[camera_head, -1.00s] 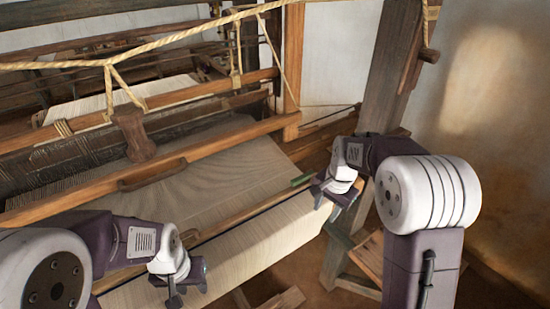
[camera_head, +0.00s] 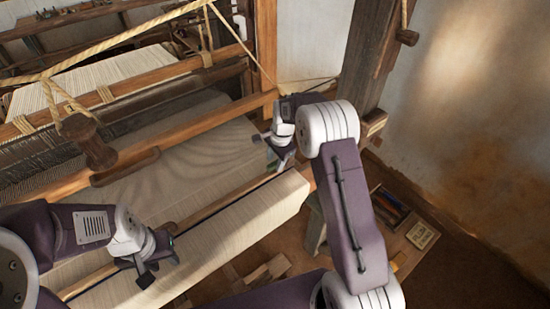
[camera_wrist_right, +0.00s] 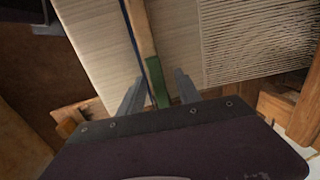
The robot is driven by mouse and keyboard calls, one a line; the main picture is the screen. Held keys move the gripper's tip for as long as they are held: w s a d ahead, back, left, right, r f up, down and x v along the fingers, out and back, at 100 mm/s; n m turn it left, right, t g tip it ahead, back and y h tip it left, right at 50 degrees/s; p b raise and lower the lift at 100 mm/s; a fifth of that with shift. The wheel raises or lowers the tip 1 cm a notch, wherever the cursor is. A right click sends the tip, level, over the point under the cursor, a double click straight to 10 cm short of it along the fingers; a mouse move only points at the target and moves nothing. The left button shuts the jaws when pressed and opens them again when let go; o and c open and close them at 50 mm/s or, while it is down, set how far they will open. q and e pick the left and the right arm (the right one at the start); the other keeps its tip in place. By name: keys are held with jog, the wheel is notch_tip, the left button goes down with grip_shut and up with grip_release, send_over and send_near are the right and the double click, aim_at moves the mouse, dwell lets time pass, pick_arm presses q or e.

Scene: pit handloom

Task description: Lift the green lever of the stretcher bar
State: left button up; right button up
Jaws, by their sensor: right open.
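The stretcher bar (camera_head: 215,208) is a thin wooden bar lying across the pale cloth. In the right wrist view the bar (camera_wrist_right: 138,30) runs down to the green lever (camera_wrist_right: 156,80), a narrow green piece at its end. My left gripper (camera_head: 158,266) hangs over the cloth near the bar's left part, fingers apart and empty.
The cloth (camera_head: 250,224) wraps over the loom's front beam. A wooden beam (camera_head: 190,140) crosses behind the bar, with ropes above. A loom post (camera_head: 355,60) stands at the right. A low bench with a tray (camera_head: 390,205) is at the lower right.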

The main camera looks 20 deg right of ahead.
jog(key=shift+s+a+r, duration=0.15)
jog(key=shift+s+a, duration=0.1)
jog(key=shift+s, duration=0.25)
jog(key=shift+w, duration=0.15)
grip_shut()
dwell(0.9)
